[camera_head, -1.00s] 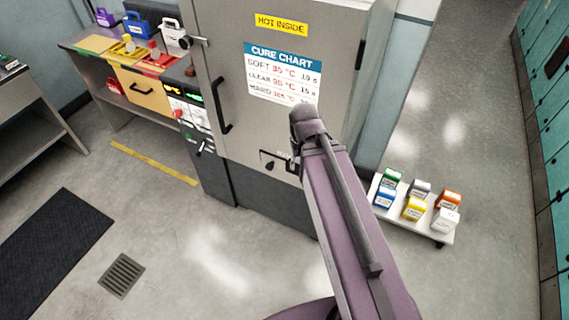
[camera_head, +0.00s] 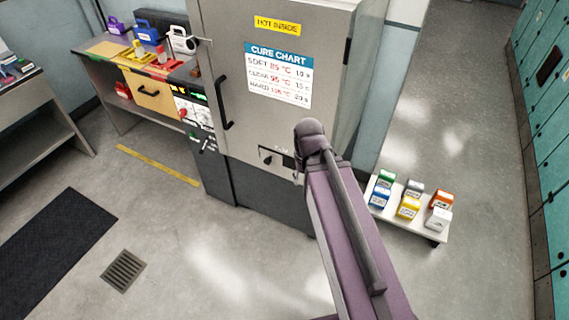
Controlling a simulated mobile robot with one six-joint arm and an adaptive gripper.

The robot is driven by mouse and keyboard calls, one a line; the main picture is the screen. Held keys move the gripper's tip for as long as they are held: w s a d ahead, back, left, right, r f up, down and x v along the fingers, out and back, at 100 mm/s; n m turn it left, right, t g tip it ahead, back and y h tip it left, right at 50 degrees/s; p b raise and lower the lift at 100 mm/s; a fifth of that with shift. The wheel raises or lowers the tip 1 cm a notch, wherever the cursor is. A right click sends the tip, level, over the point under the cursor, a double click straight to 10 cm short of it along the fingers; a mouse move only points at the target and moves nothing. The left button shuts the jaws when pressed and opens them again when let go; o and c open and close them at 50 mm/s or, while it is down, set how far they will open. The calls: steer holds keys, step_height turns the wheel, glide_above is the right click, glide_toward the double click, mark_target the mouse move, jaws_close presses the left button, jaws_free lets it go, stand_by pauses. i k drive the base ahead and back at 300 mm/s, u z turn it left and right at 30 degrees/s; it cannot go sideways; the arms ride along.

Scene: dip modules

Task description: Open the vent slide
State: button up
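The vent slide (camera_head: 267,159) is a small dark knob on a pale plate, low on the front of the grey oven (camera_head: 230,70). A dark slot shows just right of the knob, and my arm covers part of the plate's right end. My purple arm reaches up from the bottom of the view to the oven front. My gripper is hidden behind the arm's end, so its fingers and any contact with the slide cannot be seen.
The oven door has a black handle (camera_head: 223,103) and a cure chart (camera_head: 278,75). A control panel (camera_head: 193,112) is at its left. A low white cart (camera_head: 440,232) with several coloured boxes stands right of my arm.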

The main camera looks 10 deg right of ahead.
mark_target(269, 156)
steer(key=z, duration=0.05)
steer(key=k, duration=0.5)
steer(key=u, duration=0.25)
steer(key=i, duration=0.9)
steer(key=u, duration=0.75)
